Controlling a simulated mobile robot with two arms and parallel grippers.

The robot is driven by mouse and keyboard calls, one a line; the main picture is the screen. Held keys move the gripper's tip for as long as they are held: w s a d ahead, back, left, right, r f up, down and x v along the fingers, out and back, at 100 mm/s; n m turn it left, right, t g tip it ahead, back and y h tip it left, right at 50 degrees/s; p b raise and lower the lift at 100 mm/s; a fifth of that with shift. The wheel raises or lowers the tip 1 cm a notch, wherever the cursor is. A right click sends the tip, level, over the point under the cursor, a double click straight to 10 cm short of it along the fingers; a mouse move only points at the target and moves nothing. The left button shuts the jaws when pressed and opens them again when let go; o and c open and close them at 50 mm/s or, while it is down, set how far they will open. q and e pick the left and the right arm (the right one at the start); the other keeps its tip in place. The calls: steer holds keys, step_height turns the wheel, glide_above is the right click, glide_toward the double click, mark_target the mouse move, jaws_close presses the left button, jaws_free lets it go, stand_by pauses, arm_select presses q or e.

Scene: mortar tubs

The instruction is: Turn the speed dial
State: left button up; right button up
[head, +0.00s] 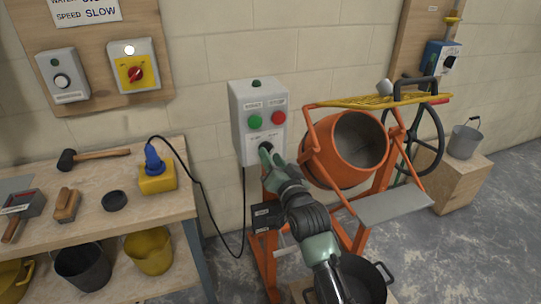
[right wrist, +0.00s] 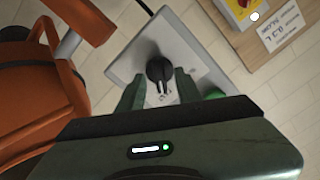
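The speed dial (right wrist: 159,69) is a black knob with a pale pointer mark, low on the front of the grey control box (head: 240,110). In the head view the dial (head: 266,146) is partly hidden by my right gripper (head: 268,158). In the right wrist view my right gripper (right wrist: 159,88) has its two green fingers apart, one on each side of the dial. I cannot tell whether they touch it. A green button (head: 255,121) and a red button (head: 279,118) sit above the dial. My left gripper is not in view.
The orange mixer (head: 345,150) stands just right of the box, with a yellow guard (head: 370,100) above it. A workbench (head: 90,225) with tools and a yellow plug box (head: 157,180) is at left. A black cable (head: 200,190) hangs between bench and box.

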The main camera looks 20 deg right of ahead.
steer(key=shift+w, duration=0.45)
jaws_close()
steer(key=shift+a+n+p, duration=0.1)
steer(key=shift+n+p, duration=2.7)
steer(key=shift+n, duration=4.1)
